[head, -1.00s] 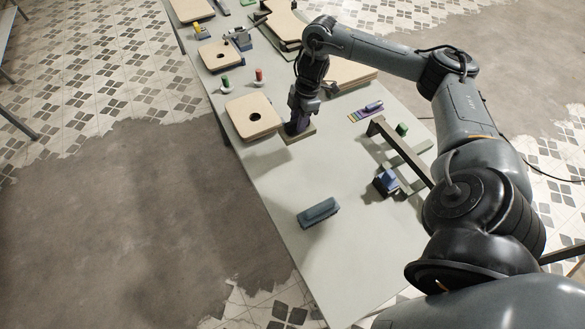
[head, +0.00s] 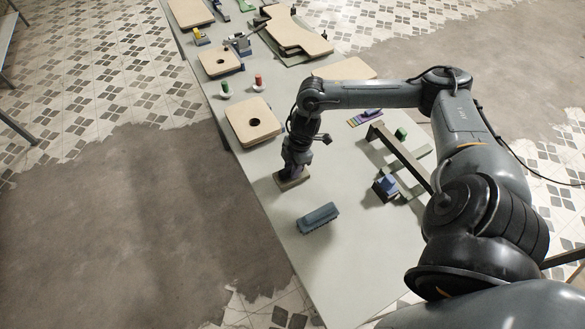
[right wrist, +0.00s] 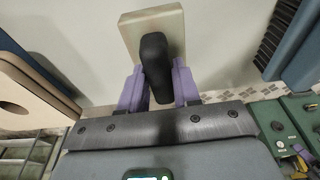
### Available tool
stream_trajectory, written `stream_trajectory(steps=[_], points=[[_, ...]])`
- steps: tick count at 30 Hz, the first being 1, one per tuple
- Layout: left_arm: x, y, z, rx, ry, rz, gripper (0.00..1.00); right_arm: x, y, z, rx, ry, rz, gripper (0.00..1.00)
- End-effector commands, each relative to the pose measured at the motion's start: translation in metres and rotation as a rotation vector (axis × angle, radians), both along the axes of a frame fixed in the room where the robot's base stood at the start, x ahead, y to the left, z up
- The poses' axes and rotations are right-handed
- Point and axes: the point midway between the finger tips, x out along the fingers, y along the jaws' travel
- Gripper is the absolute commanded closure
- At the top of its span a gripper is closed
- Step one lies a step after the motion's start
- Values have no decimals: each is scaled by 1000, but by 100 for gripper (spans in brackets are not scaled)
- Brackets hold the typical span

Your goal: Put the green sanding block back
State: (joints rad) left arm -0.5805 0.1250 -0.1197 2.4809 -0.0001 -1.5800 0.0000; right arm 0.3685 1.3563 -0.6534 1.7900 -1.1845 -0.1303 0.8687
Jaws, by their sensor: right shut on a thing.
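My right gripper (head: 292,168) is shut on the black handle (right wrist: 155,68) of a sanding block. The block's flat base (head: 293,180) looks pale khaki-green and shows beyond the fingers in the right wrist view (right wrist: 152,24). The purple fingers stand on both sides of the handle. The block is over the table near its left edge, between a board with a hole and a blue-grey brush. I cannot tell whether its base touches the table. My left gripper is not in view.
The blue-grey brush (head: 318,217) lies nearer the camera. The board with a hole (head: 253,121) lies behind, to the left. A dark bar (head: 402,153), a blue block (head: 385,187) and a green knob (head: 401,133) are to the right. The near table (head: 345,275) is clear.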

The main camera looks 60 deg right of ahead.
Motion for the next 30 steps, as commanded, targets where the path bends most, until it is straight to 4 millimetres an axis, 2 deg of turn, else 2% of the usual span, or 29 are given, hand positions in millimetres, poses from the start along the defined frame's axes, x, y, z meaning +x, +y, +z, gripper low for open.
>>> stream_trajectory(steps=[3,14,15,20,30], points=[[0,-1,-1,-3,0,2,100,0,0,-10,0,-1,-1,100],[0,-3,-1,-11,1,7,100,1,0,-13,0,-1,0,100],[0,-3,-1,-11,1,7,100,0,0,-14,0,-1,0,67],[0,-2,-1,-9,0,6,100,0,0,-14,0,-1,0,43],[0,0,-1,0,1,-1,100,1,0,-11,0,-2,1,43]])
